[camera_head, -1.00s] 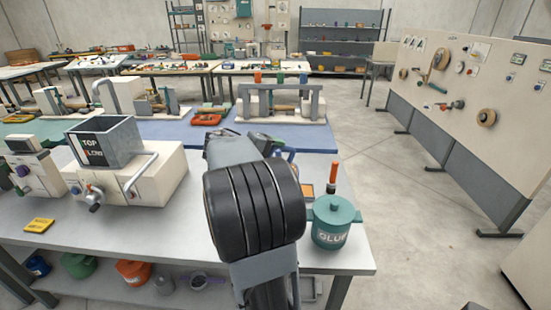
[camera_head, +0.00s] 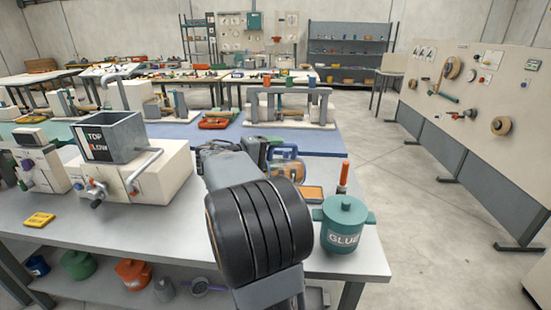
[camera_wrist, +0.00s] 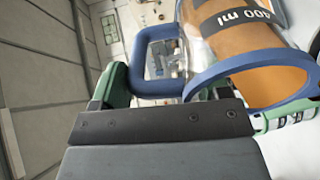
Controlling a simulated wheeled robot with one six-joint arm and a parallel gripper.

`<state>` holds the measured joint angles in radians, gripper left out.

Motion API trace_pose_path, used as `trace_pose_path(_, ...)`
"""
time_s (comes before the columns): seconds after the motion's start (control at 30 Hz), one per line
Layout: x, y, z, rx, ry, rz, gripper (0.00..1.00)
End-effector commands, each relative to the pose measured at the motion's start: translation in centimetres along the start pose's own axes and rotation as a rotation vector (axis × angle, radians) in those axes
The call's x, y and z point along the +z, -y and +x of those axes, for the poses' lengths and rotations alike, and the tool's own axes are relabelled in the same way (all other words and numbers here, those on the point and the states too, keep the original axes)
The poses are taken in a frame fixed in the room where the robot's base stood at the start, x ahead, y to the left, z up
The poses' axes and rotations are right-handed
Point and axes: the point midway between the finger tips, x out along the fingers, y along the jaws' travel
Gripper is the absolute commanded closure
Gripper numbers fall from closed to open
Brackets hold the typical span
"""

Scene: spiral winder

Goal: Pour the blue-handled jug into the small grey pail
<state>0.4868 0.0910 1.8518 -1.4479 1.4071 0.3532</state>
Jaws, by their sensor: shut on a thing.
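The blue-handled jug (camera_head: 290,168) is clear, with a blue rim and orange-brown contents. In the head view it is partly hidden behind my arm, near the right part of the near bench. In the wrist view the jug (camera_wrist: 250,75) fills the upper right, with its 400 ml mark and blue handle showing. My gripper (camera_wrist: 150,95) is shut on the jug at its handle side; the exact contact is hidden. A small grey vessel (camera_head: 163,290) on the lower shelf may be the grey pail, but I cannot be sure.
A teal glue pot (camera_head: 343,228) stands at the bench's right end, close to the jug. A hopper machine (camera_head: 118,170) takes up the left. A yellow pad (camera_head: 39,220) lies at the front left. Bare bench top (camera_head: 110,230) lies in front of the machine.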

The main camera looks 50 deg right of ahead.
Motion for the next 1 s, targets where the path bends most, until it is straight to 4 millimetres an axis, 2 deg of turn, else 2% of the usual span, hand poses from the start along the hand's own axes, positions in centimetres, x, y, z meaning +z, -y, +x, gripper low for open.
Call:
trace_pose_path(0.6,-0.3,1.1,-2.0,0.192,0.002,-0.021,0.80)
trace_pose_path(1.0,-0.3,1.2,-2.6,0.242,0.005,-0.026,0.80)
